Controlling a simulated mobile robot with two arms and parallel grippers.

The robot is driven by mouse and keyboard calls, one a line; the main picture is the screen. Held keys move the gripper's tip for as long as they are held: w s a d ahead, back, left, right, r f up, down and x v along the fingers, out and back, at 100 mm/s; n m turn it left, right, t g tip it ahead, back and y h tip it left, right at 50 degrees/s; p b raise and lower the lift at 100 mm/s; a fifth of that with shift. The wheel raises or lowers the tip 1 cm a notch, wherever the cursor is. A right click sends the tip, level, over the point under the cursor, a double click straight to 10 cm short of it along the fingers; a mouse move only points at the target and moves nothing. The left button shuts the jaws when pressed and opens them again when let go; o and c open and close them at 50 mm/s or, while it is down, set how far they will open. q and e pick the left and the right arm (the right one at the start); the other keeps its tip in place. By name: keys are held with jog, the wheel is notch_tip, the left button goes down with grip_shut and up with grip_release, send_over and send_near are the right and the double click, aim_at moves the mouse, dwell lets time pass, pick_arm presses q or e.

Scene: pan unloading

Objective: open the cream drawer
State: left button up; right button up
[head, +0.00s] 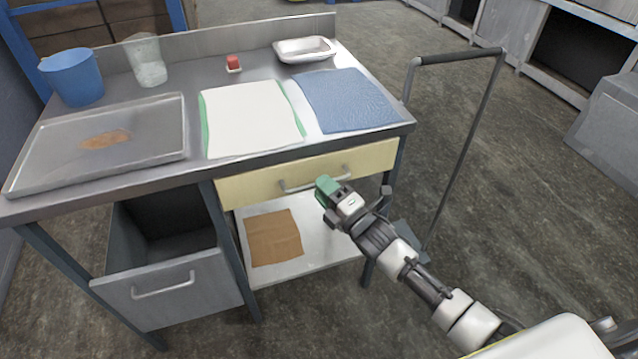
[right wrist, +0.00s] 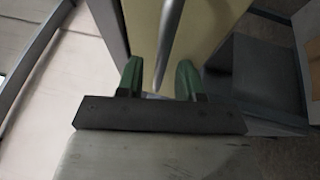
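The cream drawer (head: 238,188) is under the right half of the steel table, its front about flush with the frame, so it looks shut. Its grey bar handle (head: 300,187) runs along the front. My right gripper (head: 325,188) with green fingers is at the handle. In the right wrist view my right gripper (right wrist: 160,80) is open, its green fingers apart. The handle (right wrist: 170,38) shows lengthwise in line with the gap; whether it is between the fingertips or just beyond them I cannot tell. The cream drawer front (right wrist: 145,35) is behind it. My left gripper is not in view.
A grey drawer (head: 165,290) at the lower left stands open. On the table (head: 190,90) are a baking tray (head: 55,150), white cloth (head: 248,118), blue cloth (head: 345,98), blue bucket (head: 75,78), clear container (head: 147,65) and white dish (head: 305,50). A cart handle (head: 455,58) rises at right.

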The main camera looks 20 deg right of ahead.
jog(key=shift+x, duration=1)
jog(key=shift+c, duration=0.2)
jog(key=shift+f, duration=0.1)
grip_shut()
